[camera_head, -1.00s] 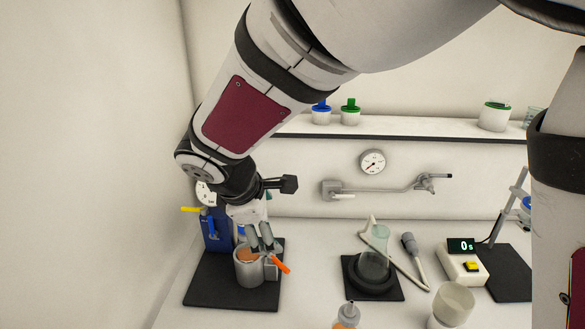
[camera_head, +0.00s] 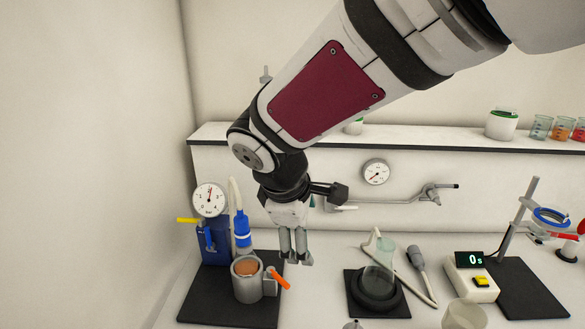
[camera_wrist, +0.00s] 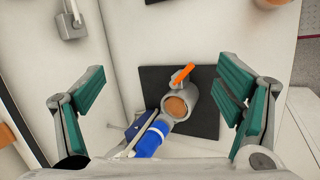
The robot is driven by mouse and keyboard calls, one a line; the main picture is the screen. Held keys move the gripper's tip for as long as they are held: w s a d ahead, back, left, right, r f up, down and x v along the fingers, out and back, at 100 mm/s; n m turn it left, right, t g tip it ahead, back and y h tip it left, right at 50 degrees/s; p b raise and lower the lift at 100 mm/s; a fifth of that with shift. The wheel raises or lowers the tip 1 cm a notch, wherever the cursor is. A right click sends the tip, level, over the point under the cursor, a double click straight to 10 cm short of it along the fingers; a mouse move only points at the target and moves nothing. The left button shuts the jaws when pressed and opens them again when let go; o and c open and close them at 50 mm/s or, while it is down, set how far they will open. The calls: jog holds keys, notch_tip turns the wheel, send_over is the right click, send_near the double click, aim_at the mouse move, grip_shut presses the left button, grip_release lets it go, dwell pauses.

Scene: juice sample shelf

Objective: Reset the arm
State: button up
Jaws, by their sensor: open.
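My gripper (camera_head: 296,258) is open and empty. In the head view it hangs in the air above and to the right of a grey metal cup (camera_head: 247,289) with an orange handle. In the wrist view its two green-padded fingers (camera_wrist: 158,108) are spread wide, and the cup (camera_wrist: 189,98) shows between them, below and apart from them. The cup holds brownish-orange contents and stands on a black mat (camera_head: 205,308).
A blue stand with a round gauge (camera_head: 209,198) and a blue-capped tube stands behind the cup. A glass flask (camera_head: 379,260) on a black base, a timer (camera_head: 471,277) and a ring stand are to the right. A shelf (camera_head: 440,143) runs behind.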

jog(key=s+d+r+m+y, duration=0.1)
jog(key=s+d+r+m, duration=0.2)
jog(key=s+d+m, duration=0.4)
jog(key=s+d+r+m+y, duration=0.1)
jog(key=s+d+r+m, duration=0.2)
jog(key=s+d+m, duration=0.5)
jog(key=s+d, duration=0.1)
jog(key=s, duration=0.3)
jog(key=shift+d+r+t+y, duration=0.2)
jog(key=shift+r+t+y, duration=0.1)
jog(key=shift+r+t, duration=0.1)
